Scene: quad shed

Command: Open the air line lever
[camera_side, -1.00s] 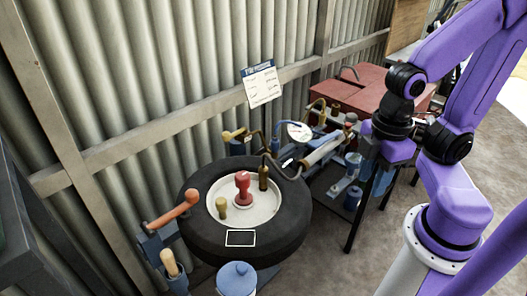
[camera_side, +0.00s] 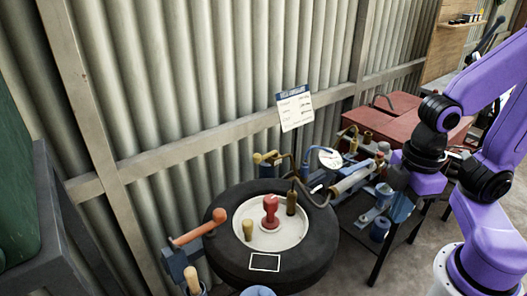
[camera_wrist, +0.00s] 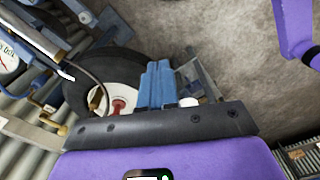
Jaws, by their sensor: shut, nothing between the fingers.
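A small yellow lever valve (camera_side: 266,158) is on the wall side behind the tyre, with a hose beside it; I take it as the air line lever. A brass-yellow piece that looks like it shows at the lower left of the wrist view (camera_wrist: 54,128). Its exact setting is too small to tell. My gripper (camera_wrist: 159,66) has its blue fingers together, with nothing between them. In the side view it hangs at the right, over the bench side, well apart from the yellow lever; its fingers are hard to make out there.
A black tyre (camera_side: 318,254) with a white hub holds a red knob (camera_side: 270,211) and small pegs. An orange-handled lever (camera_side: 201,228) stands left of it. A gauge (camera_side: 330,158) and metal cylinder (camera_side: 352,180) lie between tyre and my arm. A red box (camera_side: 400,118) stands behind.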

